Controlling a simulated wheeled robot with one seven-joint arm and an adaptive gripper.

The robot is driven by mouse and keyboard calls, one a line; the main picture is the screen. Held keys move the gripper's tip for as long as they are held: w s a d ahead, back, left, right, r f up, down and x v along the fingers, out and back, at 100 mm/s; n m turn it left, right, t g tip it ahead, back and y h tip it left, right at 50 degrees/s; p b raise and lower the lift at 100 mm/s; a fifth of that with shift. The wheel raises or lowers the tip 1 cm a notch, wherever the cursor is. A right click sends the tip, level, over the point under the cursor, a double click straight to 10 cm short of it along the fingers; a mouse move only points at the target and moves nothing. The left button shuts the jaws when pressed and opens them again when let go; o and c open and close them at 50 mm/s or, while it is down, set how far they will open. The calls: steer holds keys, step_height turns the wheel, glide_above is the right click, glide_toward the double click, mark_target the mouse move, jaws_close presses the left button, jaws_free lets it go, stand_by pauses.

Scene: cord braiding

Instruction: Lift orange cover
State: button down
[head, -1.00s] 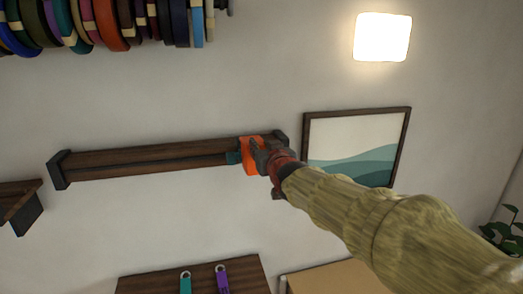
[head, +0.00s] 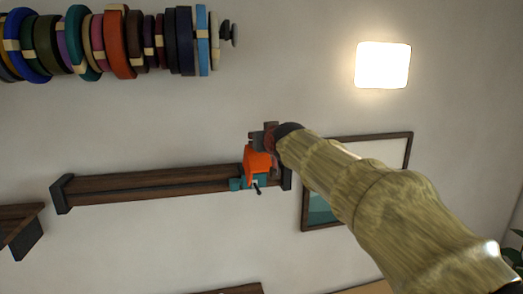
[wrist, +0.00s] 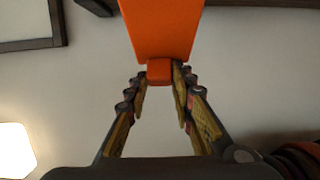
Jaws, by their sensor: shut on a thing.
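The orange cover (head: 258,160) is at the right end of a dark wooden rail (head: 150,185) on the wall. My gripper (head: 264,138) is above it in the head view, partly hidden by my wrist. In the wrist view, the fingers (wrist: 160,77) are shut on the cover's small end tab, and the cover's wider body (wrist: 160,25) extends beyond them. A teal part (head: 235,184) with a small dark pin (head: 257,188) shows at the cover's lower edge. Whether the cover still touches the teal part cannot be told.
A row of coloured rings (head: 120,45) hangs above on the left. A framed picture (head: 408,165) is on the wall behind my arm. A lit square lamp (head: 382,65) is at the upper right. The wall between the rings and the rail is clear.

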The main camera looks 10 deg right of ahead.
steer(key=shift+w+r, duration=0.55)
steer(key=shift+r, duration=0.05)
steer(key=shift+w+r, duration=0.1)
steer(key=shift+r, duration=0.45)
steer(key=c, duration=2)
jaws_free()
steer(key=shift+w, duration=0.15)
steer(key=shift+o, duration=0.9)
steer(key=shift+w+f, duration=0.2)
steer(key=shift+w, duration=0.05)
steer(key=shift+o, duration=1.3)
steer(key=shift+f, duration=0.2)
steer(key=shift+f, duration=0.1)
